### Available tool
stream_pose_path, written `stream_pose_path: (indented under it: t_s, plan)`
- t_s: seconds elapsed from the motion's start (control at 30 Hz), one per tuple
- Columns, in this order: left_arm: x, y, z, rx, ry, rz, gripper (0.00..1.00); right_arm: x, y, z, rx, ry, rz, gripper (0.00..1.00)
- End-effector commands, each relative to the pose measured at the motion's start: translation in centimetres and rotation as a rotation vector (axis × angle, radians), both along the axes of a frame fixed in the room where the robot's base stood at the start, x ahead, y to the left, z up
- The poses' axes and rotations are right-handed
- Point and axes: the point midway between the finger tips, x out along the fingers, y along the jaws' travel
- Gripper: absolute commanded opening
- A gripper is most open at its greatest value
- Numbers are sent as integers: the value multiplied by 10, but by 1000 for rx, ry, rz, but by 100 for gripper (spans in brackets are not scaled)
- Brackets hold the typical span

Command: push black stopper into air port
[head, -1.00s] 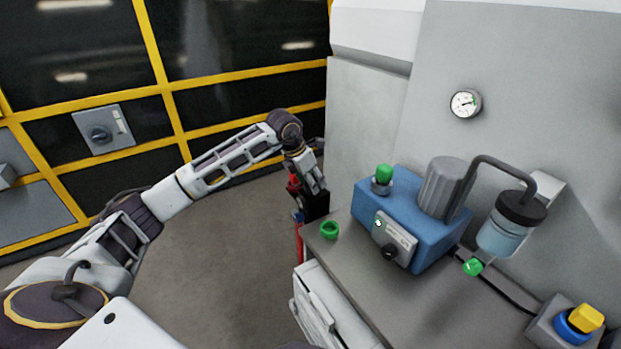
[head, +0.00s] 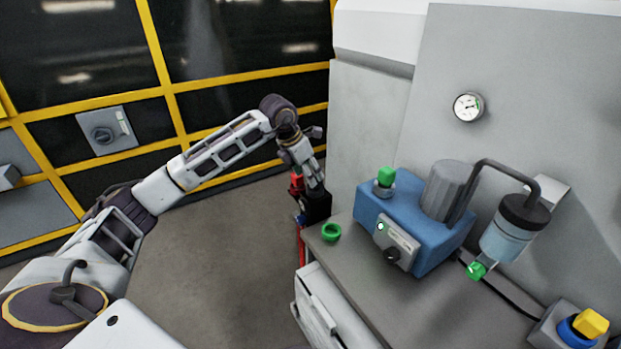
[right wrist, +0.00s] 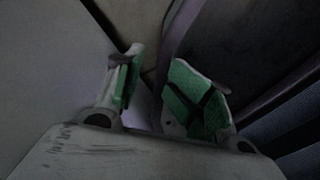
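A blue machine (head: 432,232) stands on the grey bench, with a grey cylinder on top and a light control panel (head: 397,242) in front. A small round black piece (head: 392,256) sits at the panel's lower edge; I cannot tell whether it is the stopper, and I cannot make out the air port. My left gripper (head: 314,186) points down beside the bench's far left corner, by a black and red object (head: 316,207). Its fingers are too small to read. My right gripper (right wrist: 158,92) shows in the right wrist view, with green-padded fingers apart and nothing between them.
A green ring (head: 331,232) lies on the bench (head: 400,305) near its left edge. A filter bowl with a black cap (head: 524,211) and a green-tipped outlet (head: 477,270) hangs at the right. A yellow and blue switch (head: 586,325) sits at the lower right. A gauge (head: 468,107) is on the wall.

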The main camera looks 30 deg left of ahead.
Motion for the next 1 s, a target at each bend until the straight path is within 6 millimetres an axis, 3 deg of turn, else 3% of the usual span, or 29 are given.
stream_pose_path:
  t_s: [0.33, 1.0]
  plan:
    - [-11, 5, 26, 2, 2, 0, 56, -2, 2, 0, 2, 4, 0, 40]
    - [-12, 6, 29, 1, 3, 1, 56, -1, 2, 0, 3, 2, 0, 40]
